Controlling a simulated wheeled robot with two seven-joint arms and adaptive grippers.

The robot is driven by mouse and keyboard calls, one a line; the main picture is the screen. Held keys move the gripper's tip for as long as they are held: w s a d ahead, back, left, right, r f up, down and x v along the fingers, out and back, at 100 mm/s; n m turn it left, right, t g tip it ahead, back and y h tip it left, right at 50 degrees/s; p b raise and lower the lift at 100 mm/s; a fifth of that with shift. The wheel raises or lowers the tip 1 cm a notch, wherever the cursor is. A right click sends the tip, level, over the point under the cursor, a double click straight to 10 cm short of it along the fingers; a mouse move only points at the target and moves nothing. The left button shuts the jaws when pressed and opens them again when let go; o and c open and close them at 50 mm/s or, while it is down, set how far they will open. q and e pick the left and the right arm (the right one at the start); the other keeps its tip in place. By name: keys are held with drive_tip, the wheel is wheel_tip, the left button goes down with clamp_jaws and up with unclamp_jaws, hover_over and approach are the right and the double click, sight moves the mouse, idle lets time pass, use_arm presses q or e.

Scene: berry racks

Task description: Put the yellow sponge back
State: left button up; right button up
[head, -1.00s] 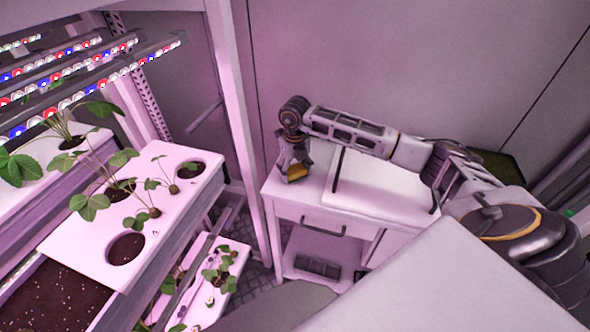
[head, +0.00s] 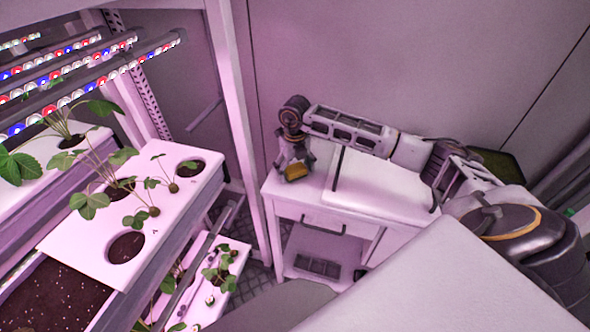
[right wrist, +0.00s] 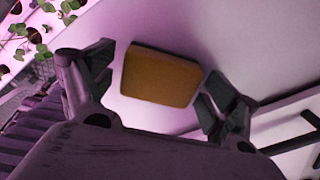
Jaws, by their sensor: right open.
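The yellow sponge (head: 296,171) lies on the left part of the white cabinet top (head: 290,190). In the right wrist view the sponge (right wrist: 160,77) is a rounded orange-yellow block, between and a little beyond my fingertips. My right gripper (head: 294,168) points down over the sponge. In the right wrist view my right gripper (right wrist: 158,85) is open, with one finger on each side of the sponge and a gap visible at both. My left gripper is not in view.
A raised white panel (head: 375,187) covers the cabinet top right of the sponge. The cabinet has a drawer with a dark handle (head: 323,227). A white post (head: 240,120) and plant rack trays (head: 165,230) stand to the left. A wall is behind.

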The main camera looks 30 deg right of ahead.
sight(295, 168)
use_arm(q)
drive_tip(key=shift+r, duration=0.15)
use_arm(e)
drive_tip(key=shift+r, duration=0.2)
drive_tip(key=shift+r, duration=0.35)
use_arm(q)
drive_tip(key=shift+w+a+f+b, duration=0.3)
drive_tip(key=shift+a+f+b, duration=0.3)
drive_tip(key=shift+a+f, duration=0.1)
use_arm(e)
wheel_tip(295, 168, up, 11)
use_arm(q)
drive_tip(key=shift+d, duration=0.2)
